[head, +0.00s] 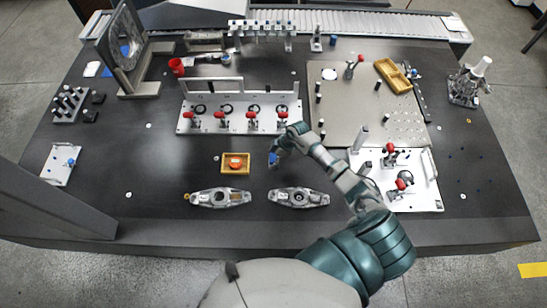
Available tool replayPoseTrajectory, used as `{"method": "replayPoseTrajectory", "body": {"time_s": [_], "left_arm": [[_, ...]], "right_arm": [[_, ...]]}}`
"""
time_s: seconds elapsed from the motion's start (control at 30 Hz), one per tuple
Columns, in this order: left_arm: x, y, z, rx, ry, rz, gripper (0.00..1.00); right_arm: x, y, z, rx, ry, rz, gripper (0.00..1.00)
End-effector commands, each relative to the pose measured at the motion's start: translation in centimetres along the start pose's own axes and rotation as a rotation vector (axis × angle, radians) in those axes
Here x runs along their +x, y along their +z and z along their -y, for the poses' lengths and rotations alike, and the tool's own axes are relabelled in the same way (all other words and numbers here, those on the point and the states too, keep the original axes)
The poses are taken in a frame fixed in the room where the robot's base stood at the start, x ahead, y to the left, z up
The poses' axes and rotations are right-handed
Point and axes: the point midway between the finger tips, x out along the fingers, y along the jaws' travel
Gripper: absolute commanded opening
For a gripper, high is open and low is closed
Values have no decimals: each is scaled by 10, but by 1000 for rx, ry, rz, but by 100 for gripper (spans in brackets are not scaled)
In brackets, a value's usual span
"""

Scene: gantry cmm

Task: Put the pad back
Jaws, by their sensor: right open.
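A small yellow tray (227,171) lies on the dark table left of my right gripper. A round orange-red piece (236,162) sits inside it; I cannot tell for sure whether this is the pad. My right gripper (275,154) reaches in over the middle of the table, right of the tray and apart from it. Its jaws are open, with a small blue patch at the tips; I cannot tell whether that patch is part of the fingers or a separate thing. My left gripper is not in view.
Two grey metal castings (220,198) (299,198) lie near the front. A white fixture with red-handled clamps (240,127) stands behind the tray. A beige plate (340,115) and a white clamp plate (425,196) lie right. The table's left middle is mostly clear.

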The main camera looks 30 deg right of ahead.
Motion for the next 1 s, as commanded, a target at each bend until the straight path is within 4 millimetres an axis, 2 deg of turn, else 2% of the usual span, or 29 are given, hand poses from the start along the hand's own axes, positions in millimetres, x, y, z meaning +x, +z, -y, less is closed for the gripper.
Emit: {"method": "replayPoseTrajectory", "body": {"time_s": [0.17,0.3,0.5,0.7,1.0], "left_arm": [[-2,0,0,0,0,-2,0],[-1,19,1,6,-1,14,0],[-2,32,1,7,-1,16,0],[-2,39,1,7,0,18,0],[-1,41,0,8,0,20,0]], "right_arm": [[-10,0,-1,0,3,0,74],[-37,0,-1,-3,5,1,74],[-82,0,-1,-2,3,1,74],[-112,0,-1,-1,2,1,74],[-121,-1,0,0,0,0,74]]}}
